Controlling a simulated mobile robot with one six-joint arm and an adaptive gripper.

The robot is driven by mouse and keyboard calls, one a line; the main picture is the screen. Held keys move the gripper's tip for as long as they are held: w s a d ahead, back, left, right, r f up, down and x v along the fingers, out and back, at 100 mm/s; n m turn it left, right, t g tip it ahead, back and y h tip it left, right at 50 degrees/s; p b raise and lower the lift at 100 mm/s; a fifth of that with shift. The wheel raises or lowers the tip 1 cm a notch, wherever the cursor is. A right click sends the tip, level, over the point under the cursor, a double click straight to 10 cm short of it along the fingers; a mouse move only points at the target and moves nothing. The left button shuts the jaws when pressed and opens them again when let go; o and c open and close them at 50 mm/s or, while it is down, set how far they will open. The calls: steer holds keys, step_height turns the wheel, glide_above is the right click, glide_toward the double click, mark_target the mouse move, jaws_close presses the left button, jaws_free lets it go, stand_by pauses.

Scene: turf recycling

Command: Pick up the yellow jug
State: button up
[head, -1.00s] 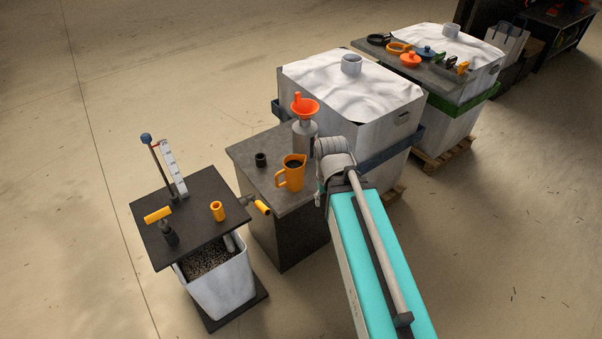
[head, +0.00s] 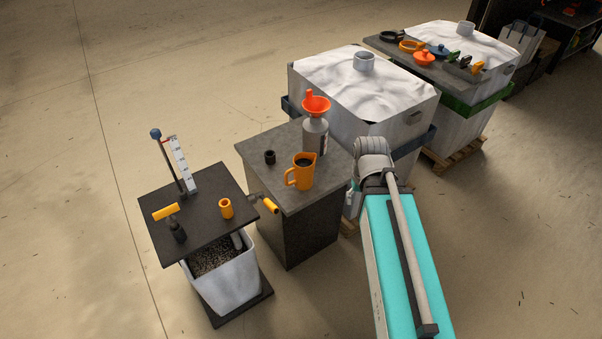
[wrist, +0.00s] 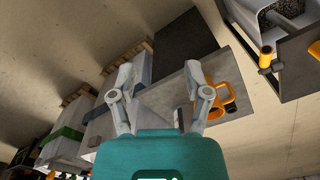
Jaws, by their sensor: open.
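The yellow jug (head: 302,172) stands upright on the grey-topped cabinet (head: 322,188), with its handle toward the left and a dark inside. In the wrist view the jug (wrist: 227,98) shows to the right of my gripper (wrist: 160,72), partly behind the right finger. The fingers are spread apart with nothing between them. In the head view my arm comes in from the lower right, its wrist just right of the cabinet; the fingers are mostly hidden there.
A grey bottle (head: 315,138) with an orange funnel (head: 316,103) stands behind the jug. A small black cup (head: 270,157) sits to its left. A dark stand (head: 195,205) holds yellow-handled tools. White-covered containers (head: 365,85) stand behind. Open floor lies at the left.

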steer(key=w+a+f+n+t+b, duration=0.1)
steer(key=w+a+f+b, duration=0.15)
steer(key=w, duration=0.25)
steer(key=w+a+f+n+t+b, duration=0.1)
steer(key=w+a+f+b, duration=0.1)
steer(key=w+a+b, duration=0.3)
steer(key=n+t+y+b, duration=0.2)
glide_toward(287, 178)
steer(key=r, duration=0.2)
steer(key=shift+s+a+r, duration=0.1)
steer(key=shift+s, duration=0.35)
steer(key=shift+b+x, duration=3.9)
steer(key=shift+x, duration=0.25)
steer(key=shift+d+b+x, duration=0.1)
steer(key=shift+b+x, duration=1.2)
steer(key=shift+x, duration=0.1)
steer(key=shift+d+b+x, duration=0.15)
steer(key=shift+b+x, duration=1.1)
steer(key=shift+x, duration=0.1)
steer(key=shift+c, duration=0.3)
jaws_close()
